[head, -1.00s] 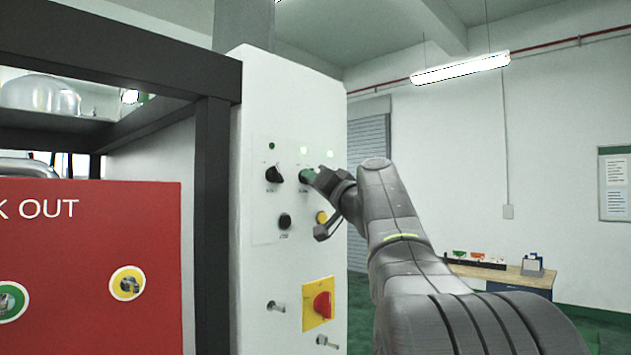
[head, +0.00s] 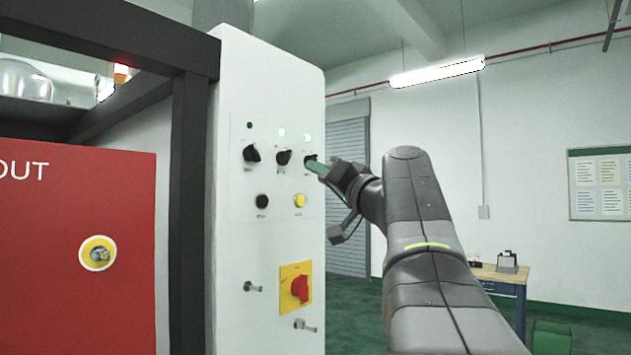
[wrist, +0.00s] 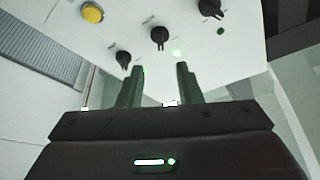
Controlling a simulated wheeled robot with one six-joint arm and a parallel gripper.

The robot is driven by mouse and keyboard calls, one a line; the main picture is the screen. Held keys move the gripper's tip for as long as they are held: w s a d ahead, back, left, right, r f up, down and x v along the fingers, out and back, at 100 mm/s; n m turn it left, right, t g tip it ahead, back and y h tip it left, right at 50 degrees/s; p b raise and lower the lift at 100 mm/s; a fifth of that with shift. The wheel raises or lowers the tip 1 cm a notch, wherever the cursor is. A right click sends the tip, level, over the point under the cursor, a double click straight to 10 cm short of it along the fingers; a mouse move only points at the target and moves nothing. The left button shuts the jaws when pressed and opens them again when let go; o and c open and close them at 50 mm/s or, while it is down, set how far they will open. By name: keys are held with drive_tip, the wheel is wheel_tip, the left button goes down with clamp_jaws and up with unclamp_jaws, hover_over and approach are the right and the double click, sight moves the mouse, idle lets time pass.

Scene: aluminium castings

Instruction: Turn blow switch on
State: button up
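The white control panel (head: 235,240) carries a row of three black rotary knobs: left (head: 251,153), middle (head: 283,157) and right (head: 311,160). Their labels are too small to read, so I cannot tell which is the blow switch. My gripper (head: 316,166) is in front of the right knob and partly hides it; contact cannot be told. In the wrist view, its two fingers (wrist: 160,70) stand apart with no knob between them. There the middle knob (wrist: 160,35) lies beyond the gap and the right knob (wrist: 123,58) beside the left finger.
The left lamp (head: 250,125) is dark; the middle lamp (head: 281,132) and right lamp (head: 308,137) glow. Below are a black button (head: 262,201), a yellow button (head: 300,201) and a red rotary switch (head: 299,289).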

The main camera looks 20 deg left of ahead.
sight(289, 159)
drive_tip(key=shift+v, duration=1.2)
drive_tip(key=p+x, duration=0.6)
drive_tip(key=x, duration=0.8)
drive_tip(key=shift+r, duration=0.15)
drive_tip(key=shift+f, duration=0.25)
drive_tip(key=shift+d+r+n, duration=0.1)
drive_tip(key=shift+d+n, duration=0.05)
drive_tip(key=shift+n, duration=0.15)
